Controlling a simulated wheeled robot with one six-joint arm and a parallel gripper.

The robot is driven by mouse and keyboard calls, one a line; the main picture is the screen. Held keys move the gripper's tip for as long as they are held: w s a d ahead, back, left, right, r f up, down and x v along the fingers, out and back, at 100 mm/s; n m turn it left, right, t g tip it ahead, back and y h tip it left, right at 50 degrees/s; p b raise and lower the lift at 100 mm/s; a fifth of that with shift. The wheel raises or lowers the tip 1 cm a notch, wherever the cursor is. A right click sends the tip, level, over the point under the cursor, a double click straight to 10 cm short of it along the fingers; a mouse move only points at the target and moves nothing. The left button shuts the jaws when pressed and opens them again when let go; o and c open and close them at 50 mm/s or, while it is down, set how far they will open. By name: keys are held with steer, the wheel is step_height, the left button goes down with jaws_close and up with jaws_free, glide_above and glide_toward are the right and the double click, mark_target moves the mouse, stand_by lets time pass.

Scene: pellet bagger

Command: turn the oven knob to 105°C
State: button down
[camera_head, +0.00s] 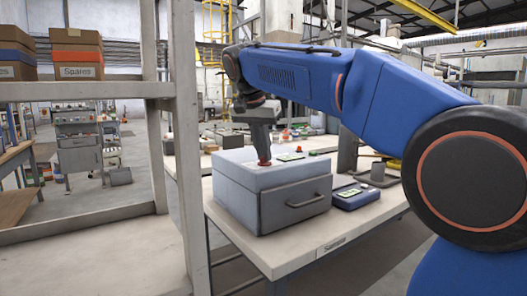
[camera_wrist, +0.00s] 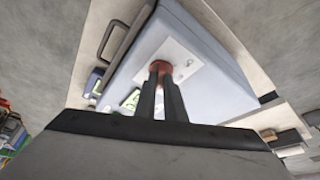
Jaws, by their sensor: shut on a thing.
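The oven (camera_head: 292,203) is a pale grey-blue box with a dark handle on its front door, standing on a table. A red knob (camera_head: 264,162) sits on its top face. My gripper (camera_head: 263,156) reaches down from above and is shut on the knob. In the wrist view the red knob (camera_wrist: 160,67) shows between my two dark fingertips (camera_wrist: 160,72), on a light plate (camera_wrist: 178,62). The knob's pointer and the display's figures are too small to read.
A blue device with a green screen (camera_head: 356,196) stands on the table (camera_head: 273,256) right of the oven. A grey metal shelf post (camera_head: 188,150) rises close on the left, with boxes labelled Spares (camera_head: 77,62) on its shelf. More items stand behind the oven.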

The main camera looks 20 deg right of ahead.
steer(key=c, duration=1.8)
jaws_free()
steer(key=shift+c, duration=0.2)
steer(key=v, duration=1.7)
steer(key=shift+r, duration=0.25)
